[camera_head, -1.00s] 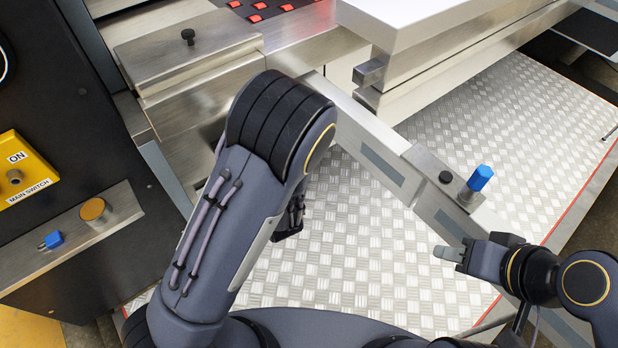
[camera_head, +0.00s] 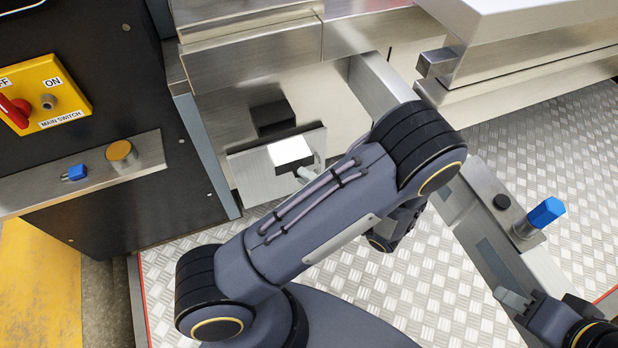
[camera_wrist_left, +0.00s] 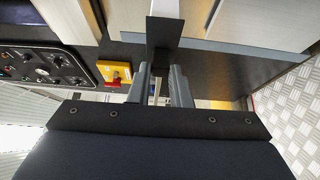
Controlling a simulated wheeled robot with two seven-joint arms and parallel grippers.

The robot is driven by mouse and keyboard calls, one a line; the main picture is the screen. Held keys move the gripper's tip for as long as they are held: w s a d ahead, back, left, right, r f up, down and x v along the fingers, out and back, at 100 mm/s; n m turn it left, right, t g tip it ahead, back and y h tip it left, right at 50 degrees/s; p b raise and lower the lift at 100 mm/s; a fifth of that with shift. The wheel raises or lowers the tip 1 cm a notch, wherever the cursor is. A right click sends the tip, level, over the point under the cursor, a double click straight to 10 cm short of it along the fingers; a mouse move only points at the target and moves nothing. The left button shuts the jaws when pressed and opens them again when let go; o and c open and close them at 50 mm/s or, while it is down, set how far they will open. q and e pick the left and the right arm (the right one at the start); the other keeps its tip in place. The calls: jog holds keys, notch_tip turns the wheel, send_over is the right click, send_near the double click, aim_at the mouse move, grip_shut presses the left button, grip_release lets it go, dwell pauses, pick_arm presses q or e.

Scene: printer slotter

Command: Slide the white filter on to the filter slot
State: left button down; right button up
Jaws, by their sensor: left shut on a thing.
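A small bright white piece, which I take as the white filter (camera_head: 290,151), shows against an upright metal plate (camera_head: 250,170) below the printer body. A black block or opening (camera_head: 273,118), possibly the filter slot, is just above and behind it. My left gripper (camera_head: 312,172) is shut on the white filter from the right; my forearm partly hides the hold. In the left wrist view its two fingers (camera_wrist_left: 158,88) point at a black piece (camera_wrist_left: 163,32) straight ahead. Whether the filter is inside the slot cannot be told. My right gripper (camera_head: 512,302) is at the lower right, its jaws unclear.
A black cabinet with a yellow main switch panel (camera_head: 43,93) stands at the left, with a metal ledge (camera_head: 90,178) below. A metal rail with a blue knob (camera_head: 546,211) runs at the right. Stacked metal blocks (camera_head: 530,60) overhang the upper right. Checkered floor plate (camera_head: 340,250) lies below.

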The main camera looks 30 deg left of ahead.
aim_at(301, 164)
pick_arm(q)
jog(key=shift+w+a+p, duration=0.85)
jog(key=shift+w+a, duration=0.65)
jog(key=shift+a, duration=0.25)
jog(key=w+a+p, duration=0.1)
jog(key=w+a, duration=0.4)
jog(key=a, duration=0.1)
jog(key=shift+w+a+p, duration=0.2)
jog(key=shift+p, duration=0.1)
dwell(2.3)
jog(key=c, duration=1.3)
grip_release()
jog(key=shift+o, duration=0.2)
